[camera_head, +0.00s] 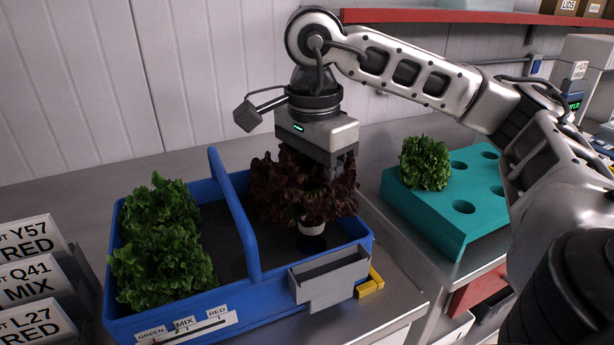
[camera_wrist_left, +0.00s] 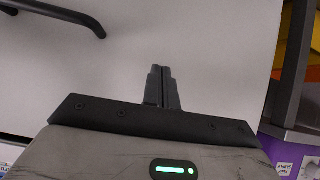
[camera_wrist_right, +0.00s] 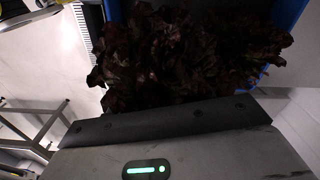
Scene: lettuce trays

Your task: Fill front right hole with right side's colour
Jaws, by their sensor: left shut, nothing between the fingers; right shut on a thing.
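The blue carrier (camera_head: 245,220) has a raised middle handle. Green lettuces (camera_head: 160,262) fill its left side, one behind the other. My right gripper (camera_head: 328,172) is over the right side, shut on a dark red lettuce (camera_head: 318,197). Its pale root plug (camera_head: 312,227) hangs just above or at the mouth of the front right hole (camera_head: 312,244); I cannot tell whether it has entered. More dark red leaves spread behind and left, perhaps another lettuce. Red leaves fill the right wrist view (camera_wrist_right: 180,55). My left gripper (camera_wrist_left: 163,72) is shut and empty, away from the carrier.
A teal tray (camera_head: 450,218) with several empty holes and one green lettuce (camera_head: 425,162) stands right. Lot cards (camera_head: 30,285) stand left. A GREEN/MIX/RED label (camera_head: 187,329) is on the front.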

